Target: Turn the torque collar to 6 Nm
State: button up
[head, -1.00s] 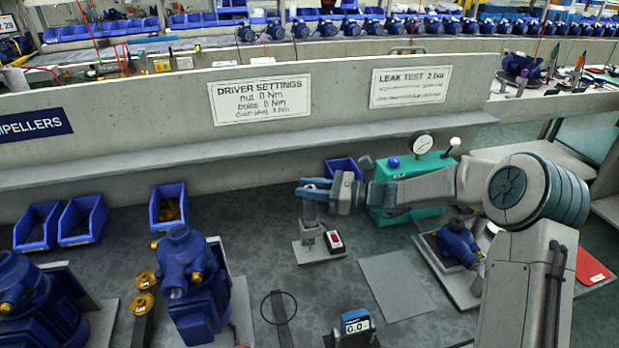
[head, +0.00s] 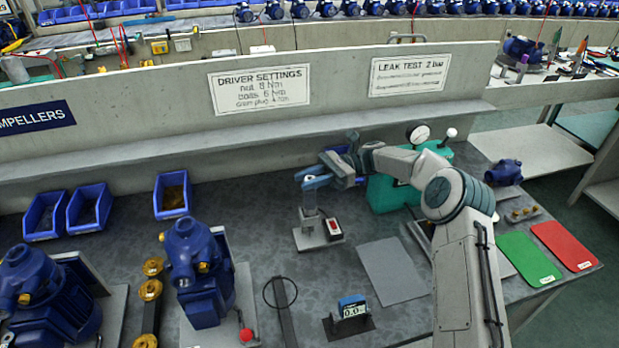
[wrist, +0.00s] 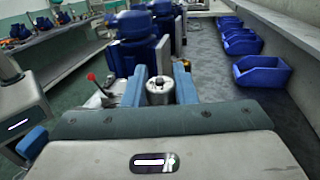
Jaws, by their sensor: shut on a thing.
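The driver (head: 309,201) stands upright in a small grey stand with a red switch, in the middle of the bench. My gripper (head: 312,181) is at its top, with the blue fingers around it. In the wrist view, a silver round collar (wrist: 158,91) sits between the two blue fingertips (wrist: 158,86), and the fingers are closed on its sides. Any scale marks on the collar are too small to read. The wall sign DRIVER SETTINGS (head: 261,92) lists nut, bolts and drain plug values; the bolts line appears to read 6 Nm.
A small blue meter (head: 352,308) showing about 0.0 stands in front. A teal leak-test unit (head: 385,194) with a gauge is close behind my arm. Blue pumps (head: 193,270) and bins (head: 171,194) are at left. A grey mat (head: 392,271) lies clear, with green and red mats (head: 528,258) farther right.

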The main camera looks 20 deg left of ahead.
jog(key=shift+h, duration=0.3)
jog(key=o, duration=1)
jog(key=r, duration=0.4)
jog(key=shift+d+r+b, duration=0.25)
jog(key=shift+d+b, duration=0.05)
jog(key=d+r, duration=0.6)
jog(key=d, duration=0.5)
jog(key=shift+r, duration=0.25)
